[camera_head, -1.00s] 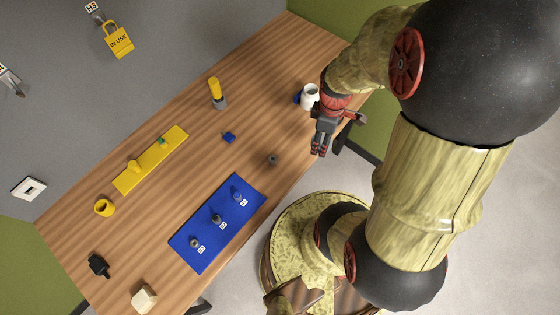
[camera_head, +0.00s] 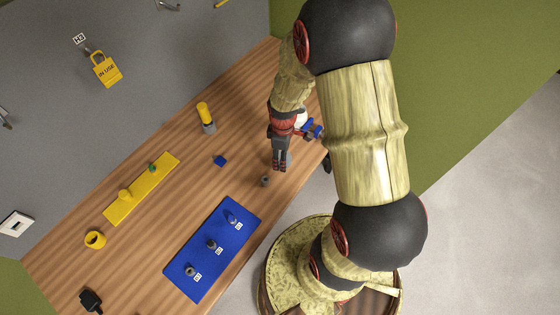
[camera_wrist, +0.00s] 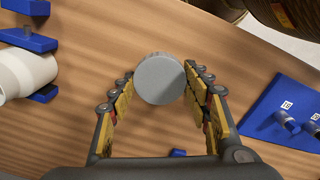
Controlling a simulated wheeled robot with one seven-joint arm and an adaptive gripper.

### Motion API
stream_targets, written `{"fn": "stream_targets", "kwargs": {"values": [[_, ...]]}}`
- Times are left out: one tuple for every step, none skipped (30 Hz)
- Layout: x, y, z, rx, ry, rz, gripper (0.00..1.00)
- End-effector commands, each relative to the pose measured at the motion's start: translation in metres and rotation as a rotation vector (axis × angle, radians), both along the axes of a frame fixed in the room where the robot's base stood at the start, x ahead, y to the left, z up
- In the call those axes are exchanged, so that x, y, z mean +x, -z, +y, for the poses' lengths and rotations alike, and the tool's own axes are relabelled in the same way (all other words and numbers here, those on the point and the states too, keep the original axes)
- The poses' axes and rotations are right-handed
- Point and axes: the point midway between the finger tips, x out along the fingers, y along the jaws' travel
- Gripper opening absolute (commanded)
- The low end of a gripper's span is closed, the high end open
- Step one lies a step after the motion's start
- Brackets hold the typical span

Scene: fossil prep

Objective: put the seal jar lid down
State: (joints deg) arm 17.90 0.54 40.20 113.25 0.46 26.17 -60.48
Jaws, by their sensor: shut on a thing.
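The seal jar lid is a round light-grey disc (camera_wrist: 159,79) between my fingertips in the wrist view. My gripper (camera_wrist: 156,88) is shut on it, with a finger on either side. In the head view my gripper (camera_head: 279,166) points down over the right part of the wooden table, and a sliver of grey (camera_head: 289,158) shows beside the fingers. I cannot tell exactly how high the lid is above the wood. In the head view my arm partly hides the jar (camera_head: 301,118).
A blue mat (camera_head: 193,262) holds several small grey parts with labels. A small dark-grey piece (camera_head: 265,181) stands near the gripper. A small blue block (camera_head: 220,160), a yellow tray (camera_head: 142,190) and a yellow-topped post (camera_head: 206,118) are further left. Bare wood lies between them.

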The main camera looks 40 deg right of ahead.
Motion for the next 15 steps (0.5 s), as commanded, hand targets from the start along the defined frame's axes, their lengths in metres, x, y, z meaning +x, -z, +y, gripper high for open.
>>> {"fn": "stream_targets", "kwargs": {"values": [[0.003, 0.004, 0.001, 0.001, -0.001, 0.001, 0.00], [0.004, 0.005, 0.001, 0.001, -0.001, 0.001, 0.00], [0.005, 0.006, 0.001, 0.001, -0.001, 0.001, 0.00], [0.006, 0.007, 0.001, 0.001, -0.001, 0.001, 0.00], [0.007, 0.008, 0.001, 0.001, -0.001, 0.001, 0.00], [0.008, 0.010, 0.002, 0.000, -0.001, 0.000, 0.00], [0.010, 0.013, 0.002, 0.000, -0.001, 0.000, 0.00], [0.012, 0.015, 0.002, 0.001, -0.002, 0.001, 0.00], [0.010, 0.021, 0.002, 0.001, -0.001, 0.003, 0.00], [0.010, 0.026, 0.002, 0.002, 0.000, 0.004, 0.00], [0.009, 0.031, 0.002, 0.002, 0.000, 0.004, 0.00], [0.010, 0.036, 0.002, 0.001, 0.000, 0.002, 0.00], [0.010, 0.039, 0.002, 0.001, 0.000, 0.002, 0.00], [0.010, 0.042, 0.002, 0.001, 0.000, 0.002, 0.00], [0.011, 0.044, 0.002, 0.001, 0.000, 0.001, 0.00]]}}
